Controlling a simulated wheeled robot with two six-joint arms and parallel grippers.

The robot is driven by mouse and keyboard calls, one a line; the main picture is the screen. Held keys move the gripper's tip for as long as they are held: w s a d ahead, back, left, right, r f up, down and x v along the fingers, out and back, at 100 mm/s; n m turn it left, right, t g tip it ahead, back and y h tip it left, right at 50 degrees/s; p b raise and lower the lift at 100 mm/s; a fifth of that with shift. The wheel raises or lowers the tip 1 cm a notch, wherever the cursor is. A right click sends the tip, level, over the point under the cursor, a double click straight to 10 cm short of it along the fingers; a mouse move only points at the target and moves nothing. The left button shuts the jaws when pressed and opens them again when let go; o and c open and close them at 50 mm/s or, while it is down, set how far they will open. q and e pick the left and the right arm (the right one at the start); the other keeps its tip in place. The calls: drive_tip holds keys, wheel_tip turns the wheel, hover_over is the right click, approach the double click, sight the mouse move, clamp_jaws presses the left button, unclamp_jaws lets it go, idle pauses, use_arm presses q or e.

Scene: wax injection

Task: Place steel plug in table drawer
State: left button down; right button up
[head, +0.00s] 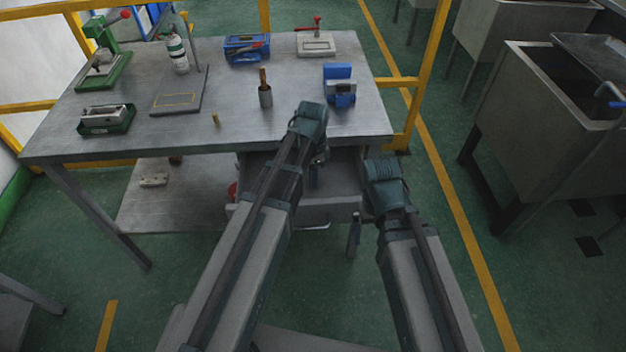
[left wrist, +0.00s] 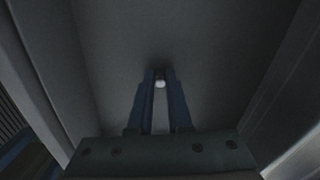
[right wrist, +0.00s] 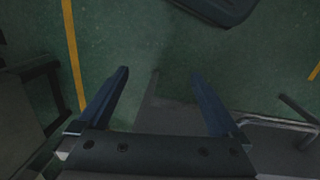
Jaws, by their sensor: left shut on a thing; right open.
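The steel plug (left wrist: 160,85) shows in the left wrist view as a small, bright round end between the fingertips. My left gripper (head: 316,178) is shut on it and points down into the open table drawer (head: 343,180). The drawer's bare grey floor and side walls fill most of the left wrist view; I cannot tell whether the plug touches the floor. In the head view the plug is hidden by my left arm. My right gripper (head: 354,236) hangs in front of the drawer's right side. It is open and empty, with its fingers (right wrist: 160,88) spread above the green floor.
The grey table (head: 235,100) above the drawer carries a blue device (head: 340,88), a cup with a handle in it (head: 265,95), a small brass piece (head: 215,119) and several tools. A lower shelf (head: 180,200) is at left. Yellow rails (head: 425,75) stand behind.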

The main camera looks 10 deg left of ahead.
use_arm(q)
drive_tip(key=shift+f, duration=0.1)
drive_tip(key=c, duration=0.8)
unclamp_jaws()
drive_tip(key=shift+c, duration=0.2)
wheel_tip(320, 180, up, 12)
drive_tip(key=p, duration=1.2)
drive_tip(key=s+d+n, duration=0.3)
drive_tip(key=s+n, duration=0.1)
drive_tip(key=s, duration=0.3)
drive_tip(key=s+d+n+y, duration=0.1)
drive_tip(key=s+d+n, duration=0.2)
drive_tip(key=s+n, duration=0.2)
drive_tip(key=shift+s+d+r, duration=0.2)
drive_tip(key=shift+s+d, duration=0.15)
drive_tip(key=shift+s, duration=1)
